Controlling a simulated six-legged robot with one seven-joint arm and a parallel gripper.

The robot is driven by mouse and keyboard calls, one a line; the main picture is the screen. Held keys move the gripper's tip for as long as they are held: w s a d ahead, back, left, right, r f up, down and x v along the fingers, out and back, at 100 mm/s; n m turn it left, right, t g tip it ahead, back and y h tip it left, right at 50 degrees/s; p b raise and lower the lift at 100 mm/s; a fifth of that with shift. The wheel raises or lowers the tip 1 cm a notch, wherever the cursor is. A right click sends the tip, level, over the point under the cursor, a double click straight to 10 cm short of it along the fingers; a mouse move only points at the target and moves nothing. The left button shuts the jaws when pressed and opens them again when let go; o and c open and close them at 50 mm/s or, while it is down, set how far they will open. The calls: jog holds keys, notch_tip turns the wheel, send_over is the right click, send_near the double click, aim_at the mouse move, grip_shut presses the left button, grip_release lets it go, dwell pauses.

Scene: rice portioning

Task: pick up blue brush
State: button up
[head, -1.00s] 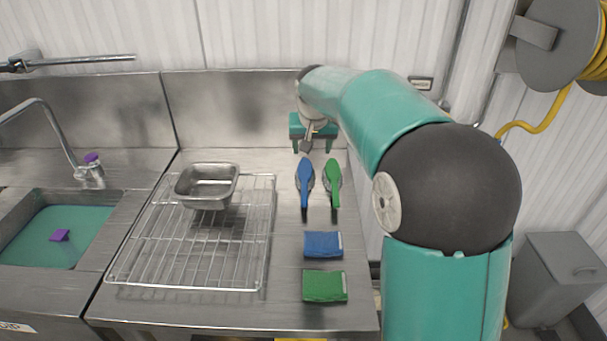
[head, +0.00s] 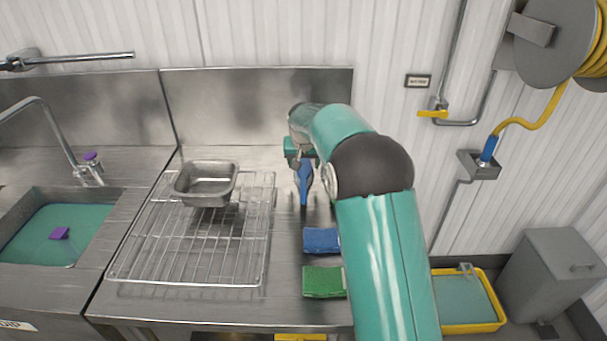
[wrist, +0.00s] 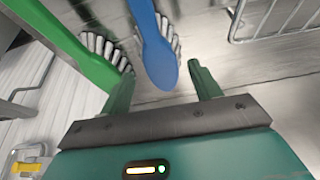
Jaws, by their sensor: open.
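The blue brush (head: 304,184) lies on the steel counter, its far part hidden under my gripper (head: 299,158). In the wrist view the blue brush (wrist: 154,45) runs down from the top edge, its rounded end just beyond the space between the fingers, bristles on both sides. My gripper (wrist: 162,88) is open and empty, with one green finger on each side of the brush's line. The green brush (wrist: 75,45) lies to the left in the wrist view, close to the left finger. In the head view my arm mostly hides it.
A blue sponge (head: 320,240) and a green sponge (head: 324,281) lie nearer on the counter. A wire rack (head: 190,255) with a metal pan (head: 206,183) stands left. The sink (head: 55,225) is further left. A yellow-rimmed tub (head: 465,328) is on the floor at right.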

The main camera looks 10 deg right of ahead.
aim_at(304, 169)
jog(key=x, duration=0.5)
jog(key=shift+s, duration=0.1)
jog(key=c, duration=1.1)
jog(key=shift+r, duration=0.15)
